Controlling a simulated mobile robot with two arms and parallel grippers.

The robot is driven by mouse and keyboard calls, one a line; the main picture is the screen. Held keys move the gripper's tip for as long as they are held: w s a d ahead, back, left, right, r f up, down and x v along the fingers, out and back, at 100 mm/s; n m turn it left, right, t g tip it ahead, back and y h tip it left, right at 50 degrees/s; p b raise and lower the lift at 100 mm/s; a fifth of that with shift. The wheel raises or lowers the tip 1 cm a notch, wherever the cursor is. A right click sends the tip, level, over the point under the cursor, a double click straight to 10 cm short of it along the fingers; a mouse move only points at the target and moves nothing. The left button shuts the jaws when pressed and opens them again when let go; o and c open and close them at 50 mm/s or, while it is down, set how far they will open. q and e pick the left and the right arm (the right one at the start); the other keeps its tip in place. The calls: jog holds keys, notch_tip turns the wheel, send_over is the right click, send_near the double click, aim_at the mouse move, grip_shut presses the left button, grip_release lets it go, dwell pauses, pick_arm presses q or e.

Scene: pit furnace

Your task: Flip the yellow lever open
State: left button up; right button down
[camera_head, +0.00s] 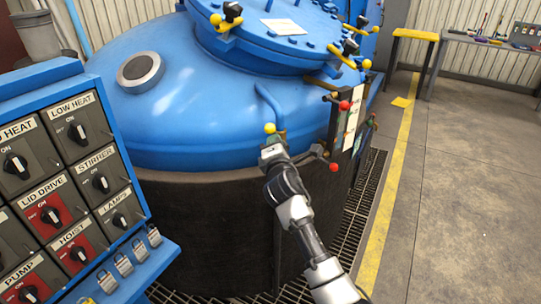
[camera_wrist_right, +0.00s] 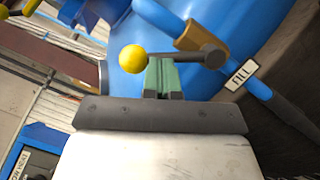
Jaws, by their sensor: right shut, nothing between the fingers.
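The yellow lever, a dark bar with a round yellow knob (camera_head: 270,128), is on the side of the blue vessel (camera_head: 215,132). In the right wrist view the yellow knob (camera_wrist_right: 133,58) is at the bar's left end, and the bar runs right to a brown valve body (camera_wrist_right: 203,38) on a blue pipe with a "FILL" tag (camera_wrist_right: 242,75). My right gripper (camera_head: 271,150) is just below the knob. Its green fingers (camera_wrist_right: 163,75) are shut and empty, tips close to the bar beside the knob; I cannot tell if they touch. My left gripper is out of view.
A switch panel (camera_head: 75,185) stands at the left. The floor (camera_head: 455,190) at the right is open.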

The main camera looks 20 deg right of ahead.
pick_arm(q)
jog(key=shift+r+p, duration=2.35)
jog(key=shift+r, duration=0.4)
pick_arm(e)
jog(key=shift+s+d+r+m+g, duration=0.1)
jog(key=shift+d+r+m+g, duration=0.25)
jog(key=shift+m, duration=0.6)
jog(key=shift+w+d+r+m+g, duration=0.15)
jog(key=shift+d+m, duration=0.35)
jog(key=shift+m, duration=0.5)
jog(key=shift+s+d+r+m+g, duration=0.15)
jog(key=shift+d+r+m+g, duration=0.2)
jog(key=shift+m, duration=0.6)
jog(key=shift+d, duration=0.1)
jog(key=shift+f, duration=0.15)
